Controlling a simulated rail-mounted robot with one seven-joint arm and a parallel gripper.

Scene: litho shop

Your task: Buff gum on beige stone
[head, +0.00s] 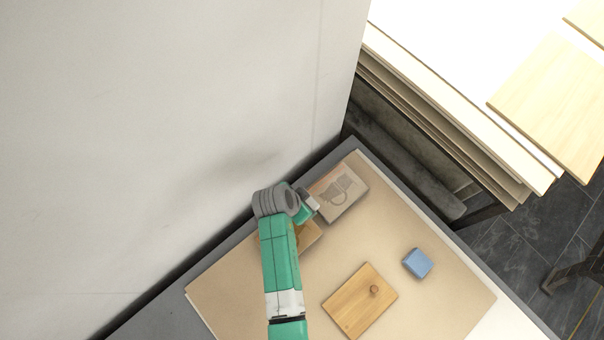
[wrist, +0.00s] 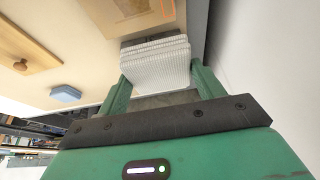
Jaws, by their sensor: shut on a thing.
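The beige stone (head: 352,183), a pale block with a dark drawing on its top, lies near the back edge of the table in the head view. My gripper (head: 311,202) is at its left end. In the wrist view my gripper (wrist: 155,88) is shut on a white, ribbed buffing pad (wrist: 157,62), held between the two green fingers. I cannot tell whether the pad touches the beige stone.
A wooden board with a round knob (head: 355,305) lies at the front of the tan-covered table (head: 442,303). A blue block (head: 417,263) sits to its right. A pale wall (head: 170,130) rises close behind the table. Stacked boards (head: 450,110) stand beyond its right end.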

